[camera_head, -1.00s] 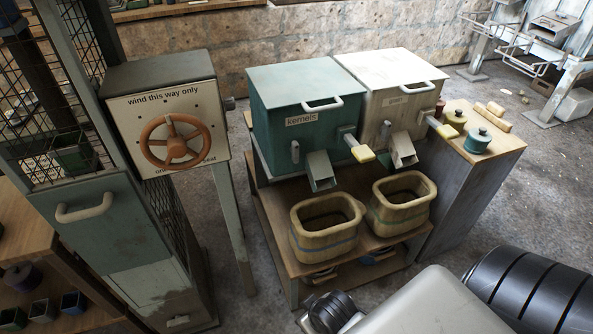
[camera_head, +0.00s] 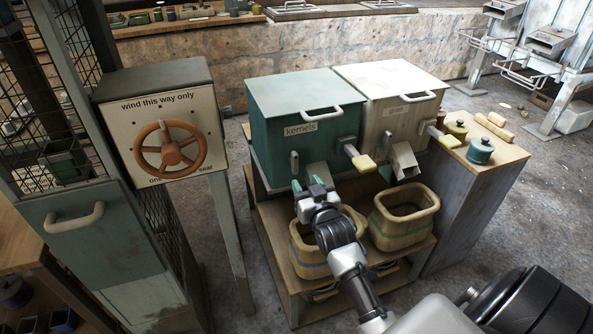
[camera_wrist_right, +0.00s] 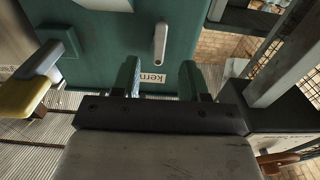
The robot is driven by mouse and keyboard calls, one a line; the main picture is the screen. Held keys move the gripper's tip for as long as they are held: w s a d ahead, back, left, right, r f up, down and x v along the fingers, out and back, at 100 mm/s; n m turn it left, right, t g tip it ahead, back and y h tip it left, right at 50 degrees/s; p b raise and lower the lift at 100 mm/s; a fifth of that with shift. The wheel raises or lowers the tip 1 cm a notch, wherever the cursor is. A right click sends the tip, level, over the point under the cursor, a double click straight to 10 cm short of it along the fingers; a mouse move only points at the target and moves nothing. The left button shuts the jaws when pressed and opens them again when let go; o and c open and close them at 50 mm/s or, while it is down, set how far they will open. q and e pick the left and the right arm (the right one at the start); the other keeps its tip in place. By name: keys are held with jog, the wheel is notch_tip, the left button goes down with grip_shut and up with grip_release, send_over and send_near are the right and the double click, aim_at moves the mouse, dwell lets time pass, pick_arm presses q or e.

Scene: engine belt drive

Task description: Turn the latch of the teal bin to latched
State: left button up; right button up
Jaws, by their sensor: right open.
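The teal bin (camera_head: 307,117) labelled "kernels" stands on a wooden stand. Its latch (camera_head: 294,162), a short grey bar, sits upright low on the left of the front face. My right gripper (camera_head: 314,186) is open and empty, below and a little right of the latch, in front of the chute (camera_head: 318,172). In the right wrist view the bin (camera_wrist_right: 95,60) appears upside down. The latch (camera_wrist_right: 160,42) shows there beyond the two teal fingertips (camera_wrist_right: 160,80), apart from them. My left gripper is out of view.
A yellow-tipped lever (camera_head: 360,159) sticks out right of the latch. A white bin (camera_head: 398,105) stands alongside. Two wooden tubs (camera_head: 404,216) sit below the chutes. A box with a brown handwheel (camera_head: 170,149) stands to the left, with a gap between.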

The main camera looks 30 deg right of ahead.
aim_at(296, 168)
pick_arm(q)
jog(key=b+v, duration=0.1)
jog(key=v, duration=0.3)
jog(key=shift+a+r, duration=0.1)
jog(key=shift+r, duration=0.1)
pick_arm(e)
jog(key=x, duration=0.7)
jog(key=shift+w, duration=0.1)
grip_shut()
